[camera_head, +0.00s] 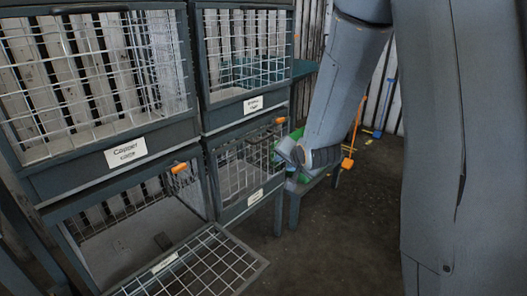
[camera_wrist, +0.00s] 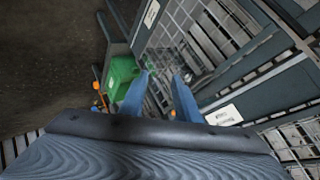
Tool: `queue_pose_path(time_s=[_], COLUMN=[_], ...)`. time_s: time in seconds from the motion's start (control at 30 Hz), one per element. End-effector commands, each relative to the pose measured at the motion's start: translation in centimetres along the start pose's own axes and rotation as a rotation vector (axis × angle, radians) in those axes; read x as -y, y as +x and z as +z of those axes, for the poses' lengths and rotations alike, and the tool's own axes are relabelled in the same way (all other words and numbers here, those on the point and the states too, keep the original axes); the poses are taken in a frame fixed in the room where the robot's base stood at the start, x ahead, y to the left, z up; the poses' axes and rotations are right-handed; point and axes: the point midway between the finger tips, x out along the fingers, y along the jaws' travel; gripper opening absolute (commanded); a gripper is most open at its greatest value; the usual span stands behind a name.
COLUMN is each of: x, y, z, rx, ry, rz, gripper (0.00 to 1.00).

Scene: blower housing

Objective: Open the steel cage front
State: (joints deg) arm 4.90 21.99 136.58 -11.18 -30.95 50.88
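Four wire-mesh cages in dark frames stand in two rows. Their labels are mostly too blurred to read, so I cannot tell which is the steel cage. The lower right cage front (camera_head: 235,171) looks closed, with an orange latch (camera_head: 279,120) at its top. The lower left cage front (camera_head: 205,264) hangs down open, with an orange latch (camera_head: 180,168) above it. My gripper (camera_wrist: 159,74) is open, its two blue fingers apart with nothing seen between them but mesh behind. In the head view my wrist is before the lower right cage; the fingertips are hard to see.
The upper left cage (camera_head: 20,163), labelled copper, and the upper right cage (camera_head: 215,118) are closed. A green bin (camera_wrist: 123,72) stands beside the cages, with orange items (camera_head: 347,163) nearby. The dark floor (camera_head: 340,235) in front is clear.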

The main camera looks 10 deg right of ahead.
Motion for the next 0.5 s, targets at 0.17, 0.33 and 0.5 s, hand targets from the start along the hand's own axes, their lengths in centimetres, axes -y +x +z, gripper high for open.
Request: queue_pose_path(time_s=[0.17,0.33,0.5], x=[1.6,3.0,3.5], y=[7.1,9.8,10.2], z=[-1.6,-2.6,-3.0], rx=[-0.130,-0.157,-0.132], ry=[0.287,0.533,0.688], rz=[-0.297,-0.589,-0.793], gripper=[0.30,0.30,0.30])
